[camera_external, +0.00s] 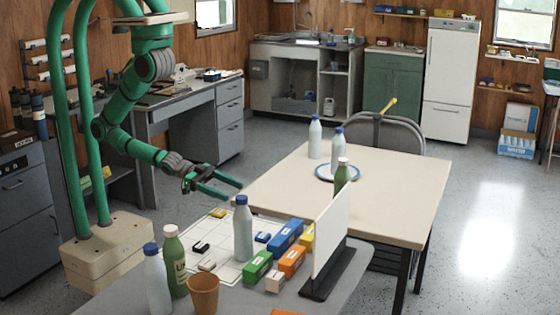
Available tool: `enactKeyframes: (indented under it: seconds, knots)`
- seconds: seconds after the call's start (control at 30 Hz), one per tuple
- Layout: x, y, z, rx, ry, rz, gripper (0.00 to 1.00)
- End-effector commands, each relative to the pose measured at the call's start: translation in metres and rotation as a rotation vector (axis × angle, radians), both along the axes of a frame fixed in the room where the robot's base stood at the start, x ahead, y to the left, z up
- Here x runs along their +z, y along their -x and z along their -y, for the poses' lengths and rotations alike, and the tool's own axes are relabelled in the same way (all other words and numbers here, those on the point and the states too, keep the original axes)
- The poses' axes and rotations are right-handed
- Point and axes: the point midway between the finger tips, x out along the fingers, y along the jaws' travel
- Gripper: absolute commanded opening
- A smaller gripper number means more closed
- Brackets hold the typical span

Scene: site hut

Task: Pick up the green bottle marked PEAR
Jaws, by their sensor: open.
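A green bottle (175,265) with a white cap and a pale label stands at the front left of the near grey table, partly behind a pale blue-capped bottle (156,285). Its label is too small to read. A second green bottle (342,177) with a white cap stands on the cream table, its lower part hidden by a white upright panel (331,232). I cannot tell which is marked PEAR. My gripper (236,194) is open and empty, above the near table's back edge, apart from both green bottles.
A pale bottle (243,230) with a blue cap stands below my gripper. A brown cup (203,294), a blue box (286,235), a green box (257,267) and an orange box (291,261) stand nearby. Two pale bottles (315,138) (337,147) stand on the cream table (400,190), whose right side is clear.

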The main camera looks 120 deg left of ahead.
Motion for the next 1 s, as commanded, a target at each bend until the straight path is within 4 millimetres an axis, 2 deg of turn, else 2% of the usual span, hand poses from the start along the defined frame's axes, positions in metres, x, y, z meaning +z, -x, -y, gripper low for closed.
enactKeyframes:
  seconds: [0.03, 0.1, 0.27, 0.4, 0.63, 0.8, 1.0]
  knots:
    - [0.000, -0.019, -0.001, 0.006, -0.008, 0.016, 0.66]
    - [-0.001, -0.043, -0.003, 0.022, -0.020, 0.028, 0.66]
    - [0.005, -0.097, -0.011, 0.070, -0.040, 0.069, 0.66]
    - [0.018, -0.140, -0.018, 0.121, -0.052, 0.110, 0.66]
    - [0.039, -0.206, -0.033, 0.236, -0.055, 0.166, 0.66]
    - [0.032, -0.251, -0.052, 0.383, -0.044, 0.156, 0.66]
    - [0.033, -0.293, -0.073, 0.570, -0.029, 0.166, 0.66]
